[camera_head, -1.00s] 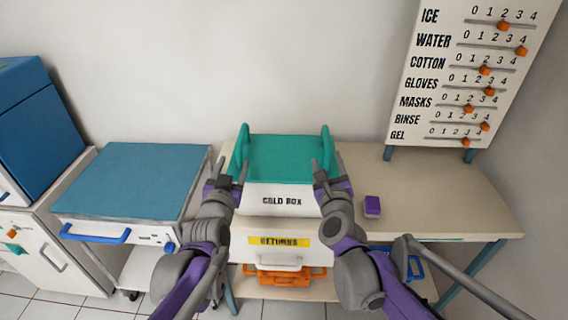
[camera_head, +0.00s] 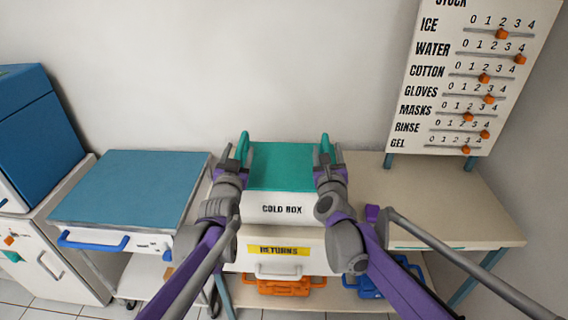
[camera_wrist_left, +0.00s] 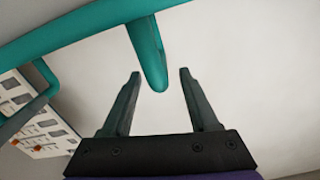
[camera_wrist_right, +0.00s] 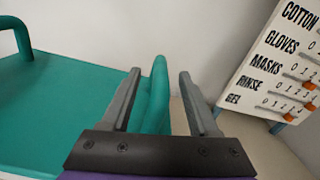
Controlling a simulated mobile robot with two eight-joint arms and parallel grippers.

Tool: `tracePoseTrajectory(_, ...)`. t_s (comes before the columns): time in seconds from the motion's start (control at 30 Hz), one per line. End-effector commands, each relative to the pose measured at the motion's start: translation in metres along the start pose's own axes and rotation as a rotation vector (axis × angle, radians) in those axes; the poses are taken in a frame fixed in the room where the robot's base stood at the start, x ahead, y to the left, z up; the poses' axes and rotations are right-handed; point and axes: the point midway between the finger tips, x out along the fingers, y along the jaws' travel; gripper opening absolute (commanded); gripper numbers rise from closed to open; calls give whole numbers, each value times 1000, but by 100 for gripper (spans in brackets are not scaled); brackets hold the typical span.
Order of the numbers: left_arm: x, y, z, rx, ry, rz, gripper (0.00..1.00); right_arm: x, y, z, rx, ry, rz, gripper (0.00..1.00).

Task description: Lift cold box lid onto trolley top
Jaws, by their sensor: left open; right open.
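The cold box (camera_head: 281,207) is white, with a green lid (camera_head: 282,166) on top, and stands on the bench. The lid has a raised green handle at each side, the left handle (camera_head: 243,147) and the right handle (camera_head: 325,145). My left gripper (camera_head: 233,158) is open at the left handle; in the left wrist view the handle's end (camera_wrist_left: 150,65) points between the fingertips. My right gripper (camera_head: 328,160) is open at the right handle; in the right wrist view the handle (camera_wrist_right: 158,95) stands between the fingers. The trolley's blue top (camera_head: 130,187) is bare, left of the bench.
A stock board (camera_head: 470,90) with orange sliders stands at the back right. A blue box (camera_head: 35,125) stands at far left. Orange (camera_head: 285,286) and blue crates (camera_head: 385,280) sit below.

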Motion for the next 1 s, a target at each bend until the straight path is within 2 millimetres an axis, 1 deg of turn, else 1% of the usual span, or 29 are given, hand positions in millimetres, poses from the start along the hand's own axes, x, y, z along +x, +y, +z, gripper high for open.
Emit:
tracePoseTrajectory(0.03, 9, 0, 0, 0, 0, 0, 60, 9, 0, 0, -1, 0, -1, 61)
tracePoseTrajectory(0.1, 19, 0, 0, -1, 0, 0, 60, 19, 0, 0, -2, 0, 0, 61)
tracePoseTrajectory(0.2, 30, 0, 0, -1, 0, 0, 60, 30, 0, 0, -1, 1, 0, 61)
tracePoseTrajectory(0.3, 36, 0, 0, -1, 0, 0, 60, 36, 0, 0, -1, 0, 0, 61)
tracePoseTrajectory(0.63, 38, 0, 0, 0, 0, 0, 60, 38, 0, 0, -2, 0, 0, 61)
tracePoseTrajectory(0.67, 38, 0, 0, 0, 0, 0, 59, 38, 0, 0, -2, 0, 0, 59)
tracePoseTrajectory(0.7, 38, 0, 0, 0, 0, 0, 51, 38, 0, 0, -1, 0, 0, 52)
tracePoseTrajectory(0.77, 38, 0, 0, 0, 0, 0, 41, 38, 0, 0, -1, 0, 0, 41)
tracePoseTrajectory(0.9, 38, 0, 0, 0, 0, 0, 15, 38, 0, 0, -1, 0, 0, 16)
tracePoseTrajectory(1.0, 38, 0, 0, 0, 0, 0, 0, 38, 0, 0, -1, 0, 0, 0)
